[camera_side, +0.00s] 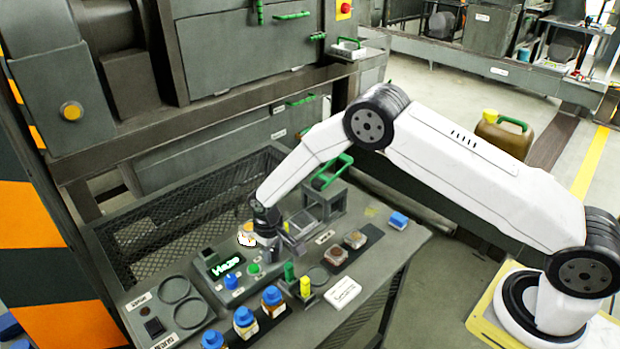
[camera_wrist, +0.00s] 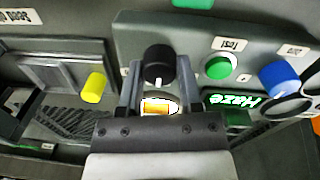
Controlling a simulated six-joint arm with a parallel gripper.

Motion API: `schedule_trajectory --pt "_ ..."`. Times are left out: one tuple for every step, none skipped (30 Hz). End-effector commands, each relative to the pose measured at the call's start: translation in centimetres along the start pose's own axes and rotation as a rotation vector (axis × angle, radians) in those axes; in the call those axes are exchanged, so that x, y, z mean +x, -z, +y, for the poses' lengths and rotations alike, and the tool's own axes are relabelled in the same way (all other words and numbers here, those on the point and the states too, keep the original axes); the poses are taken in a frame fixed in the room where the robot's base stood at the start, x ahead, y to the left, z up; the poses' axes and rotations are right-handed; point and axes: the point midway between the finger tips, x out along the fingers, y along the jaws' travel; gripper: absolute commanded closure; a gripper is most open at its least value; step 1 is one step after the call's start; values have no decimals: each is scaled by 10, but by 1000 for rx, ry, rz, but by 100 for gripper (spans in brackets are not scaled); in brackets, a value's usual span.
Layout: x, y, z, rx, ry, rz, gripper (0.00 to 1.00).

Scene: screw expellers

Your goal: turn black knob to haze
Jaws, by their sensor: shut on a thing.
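The black knob (camera_wrist: 155,64) sits on the grey control panel (camera_wrist: 205,45) in the wrist view, with a white mark on its lower edge. My gripper (camera_wrist: 158,72) has one finger on each side of the knob and is shut on it. A small display (camera_wrist: 231,101) beside the knob reads "Haze" in glowing letters. In the side view the display (camera_side: 227,267) also reads "Haze". My gripper (camera_side: 272,248) there reaches down to the panel, and I cannot make out the knob under it.
A green button (camera_wrist: 220,67), a blue knob (camera_wrist: 279,78) and a yellow knob (camera_wrist: 95,87) are nearby. A lit orange and white shape (camera_wrist: 159,106) shows between my fingers. Several blue-capped bottles, one here (camera_side: 272,299), stand along the bench's front. A white box (camera_side: 342,292) lies right of them.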

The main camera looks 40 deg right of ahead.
Motion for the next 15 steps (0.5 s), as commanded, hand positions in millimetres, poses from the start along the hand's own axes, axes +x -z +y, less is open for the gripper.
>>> schedule_trajectory --pt "-1 1 0 -1 0 3 100" --pt "-1 1 0 -1 0 3 100" --pt "-1 1 0 -1 0 3 100" --pt "-1 1 0 -1 0 3 48" --pt "-1 1 0 -1 0 3 39" --pt "-1 1 0 -1 0 3 26" --pt "-1 1 0 -1 0 3 19" --pt "-1 1 0 -1 0 3 19" --pt "-1 1 0 -2 0 2 19" --pt "-1 1 0 -1 0 2 19" --pt "0 1 0 -1 0 2 19" --pt "0 0 0 -2 0 2 19" --pt "0 0 0 -2 0 2 19" --pt "0 0 0 -2 0 1 19" --pt "0 0 0 -2 0 1 19"
